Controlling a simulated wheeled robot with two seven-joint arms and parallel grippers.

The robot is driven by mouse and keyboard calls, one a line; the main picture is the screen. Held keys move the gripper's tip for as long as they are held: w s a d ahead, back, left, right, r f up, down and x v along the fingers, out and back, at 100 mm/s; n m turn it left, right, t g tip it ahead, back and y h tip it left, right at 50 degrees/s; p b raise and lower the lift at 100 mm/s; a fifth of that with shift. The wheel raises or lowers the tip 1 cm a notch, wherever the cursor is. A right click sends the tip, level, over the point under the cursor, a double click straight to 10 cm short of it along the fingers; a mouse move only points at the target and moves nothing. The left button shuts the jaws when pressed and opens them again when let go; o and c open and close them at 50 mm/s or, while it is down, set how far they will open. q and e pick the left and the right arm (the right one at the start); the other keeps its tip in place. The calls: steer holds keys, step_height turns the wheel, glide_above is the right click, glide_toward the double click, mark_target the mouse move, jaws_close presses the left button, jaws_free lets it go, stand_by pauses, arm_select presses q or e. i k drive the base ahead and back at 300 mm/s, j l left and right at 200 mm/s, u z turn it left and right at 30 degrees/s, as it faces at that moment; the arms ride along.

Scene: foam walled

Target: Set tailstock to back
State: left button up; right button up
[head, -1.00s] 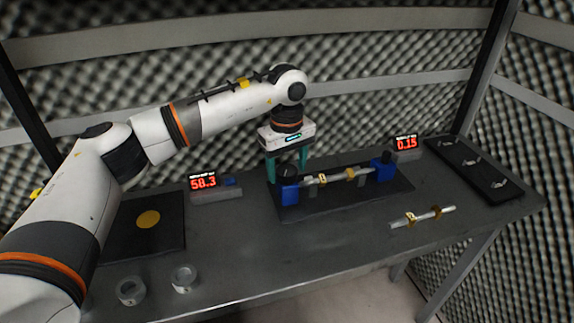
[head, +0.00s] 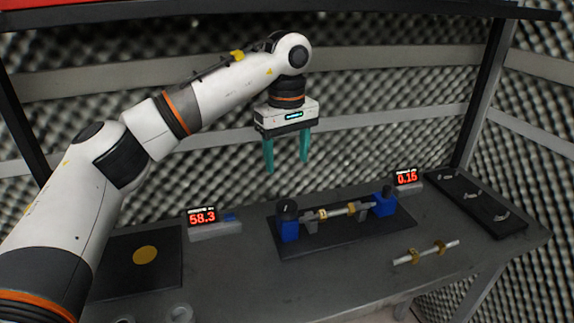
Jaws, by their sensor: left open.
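A bench fixture with a black base plate (head: 350,234) holds a blue block at each end. The left blue block (head: 288,230) carries a large black knob (head: 287,208) with a white mark. The right blue block (head: 384,207) has a smaller black top. I cannot tell from a label which block is the tailstock. A rod with brass rings (head: 337,212) lies between the blocks on grey supports. My left gripper (head: 286,165) is open and empty, its teal fingers pointing down above the left block, clear of the knob. My right gripper is not in view.
A red display reading 58.3 (head: 202,217) stands left of the fixture, another reading 0.15 (head: 407,178) behind its right end. A loose rod with brass rings (head: 426,252) lies front right. A black tray (head: 478,204) is far right, a black pad (head: 120,270) left.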

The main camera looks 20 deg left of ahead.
mark_target(383, 203)
steer(key=k+l, duration=0.2)
steer(key=k, duration=0.3)
steer(key=k+l, duration=0.2)
steer(key=k, duration=0.25)
